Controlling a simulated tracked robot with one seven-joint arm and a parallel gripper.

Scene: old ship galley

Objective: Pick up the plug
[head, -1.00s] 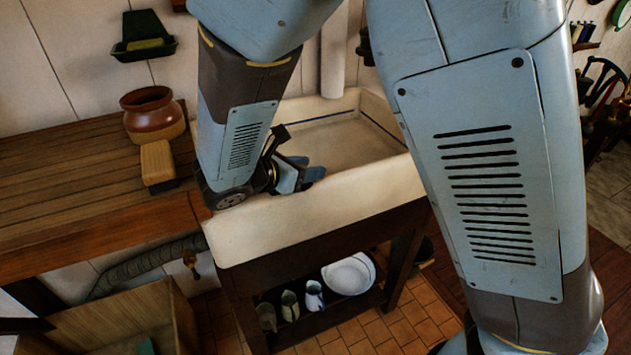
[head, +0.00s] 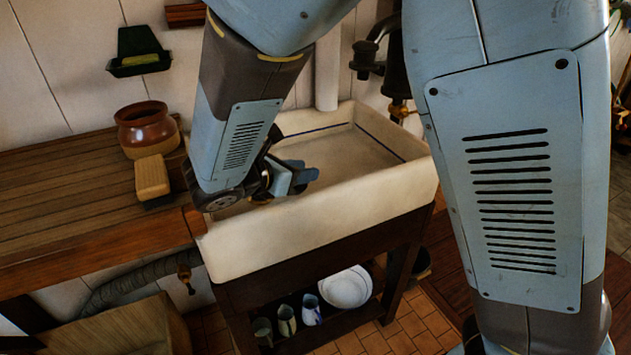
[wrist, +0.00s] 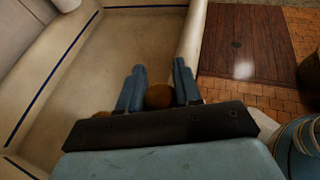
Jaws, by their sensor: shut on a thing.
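A round brown-orange thing, which looks like the plug (wrist: 160,96), sits between the two blue fingers of my gripper (wrist: 159,72) in the wrist view. My gripper is shut on it. The plug's lower part is hidden behind the dark gripper body. In the head view my gripper (head: 306,176) is over the left part of the white sink (head: 310,235), just behind its front rim, and the plug cannot be made out there. The sink's pale basin also shows in the wrist view (wrist: 95,75).
A wooden counter (head: 60,185) adjoins the sink's left side, with a brown pot (head: 147,130) and a wooden block (head: 152,178) near my arm. Jugs and a white bowl (head: 346,288) stand on the shelf below. The sink's right part is clear.

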